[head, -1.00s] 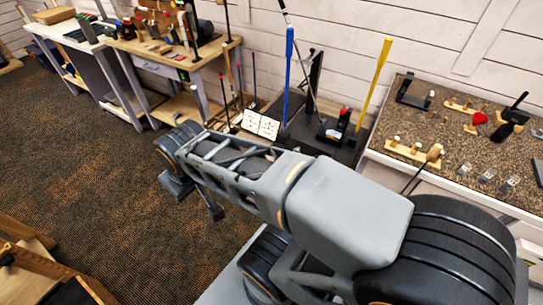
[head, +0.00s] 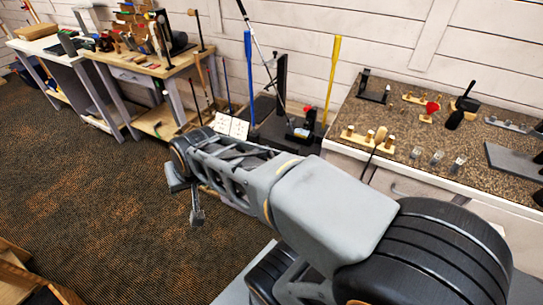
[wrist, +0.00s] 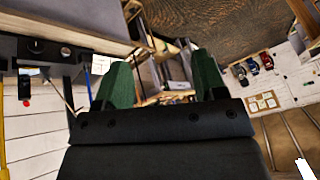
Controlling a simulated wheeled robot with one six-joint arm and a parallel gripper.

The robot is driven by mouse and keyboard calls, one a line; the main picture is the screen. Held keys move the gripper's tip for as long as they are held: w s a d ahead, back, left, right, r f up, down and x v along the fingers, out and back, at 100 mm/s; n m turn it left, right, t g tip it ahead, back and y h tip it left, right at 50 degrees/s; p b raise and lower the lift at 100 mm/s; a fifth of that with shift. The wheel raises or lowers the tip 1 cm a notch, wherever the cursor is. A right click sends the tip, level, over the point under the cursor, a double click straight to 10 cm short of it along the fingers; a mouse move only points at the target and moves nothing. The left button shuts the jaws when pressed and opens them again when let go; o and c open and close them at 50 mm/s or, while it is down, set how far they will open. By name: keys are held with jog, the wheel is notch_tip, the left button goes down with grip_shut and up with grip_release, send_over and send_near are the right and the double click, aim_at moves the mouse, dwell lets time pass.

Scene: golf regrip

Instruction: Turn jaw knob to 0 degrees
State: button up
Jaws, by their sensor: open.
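A black stand (head: 283,90) with a dark base against the wall holds a slanted golf club shaft (head: 262,50). I cannot make out a jaw knob for certain. In the wrist view a dark fitting with a small round spot (wrist: 37,46) shows at upper left, too small to identify. My gripper (wrist: 162,80) has two green fingers spread apart with nothing between them. In the head view the arm's end hangs over the carpet, left of the stand and apart from it.
A blue post (head: 249,80) and a yellow post (head: 333,80) stand beside the stand. A speckled counter (head: 430,135) with small tools is at right. A wooden workbench (head: 150,65) stands at left. The carpet (head: 90,200) is largely clear.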

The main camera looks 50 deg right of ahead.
jog(key=w+d+f+m+t+h+b, duration=0.3)
jog(key=w+d+f+m+b, duration=0.4)
jog(key=w+f+m+b, duration=0.4)
jog(key=w+d+f+m+t+h+b, duration=0.35)
jog(key=w+d+f+m+b, duration=0.45)
jog(key=m, duration=0.5)
jog(key=s+d+f+m+g+h+b, duration=0.3)
jog(key=d+f+m+g+h+b, duration=0.7)
jog(key=d+f+m, duration=1)
jog(key=w+d+r+m, duration=0.1)
jog(key=d, duration=0.1)
jog(key=w+d+r+m+t+h+b, duration=0.1)
jog(key=d, duration=0.2)
jog(key=w+d+r+m+t+b, duration=0.1)
jog(key=d, duration=0.2)
jog(key=shift+d+r+h, duration=0.2)
jog(key=shift+r+h, duration=0.05)
jog(key=shift+r, duration=0.15)
jog(key=shift+w+d, duration=0.25)
jog(key=shift+d, duration=0.4)
jog(key=shift+r, duration=0.1)
jog(key=shift+c, duration=0.4)
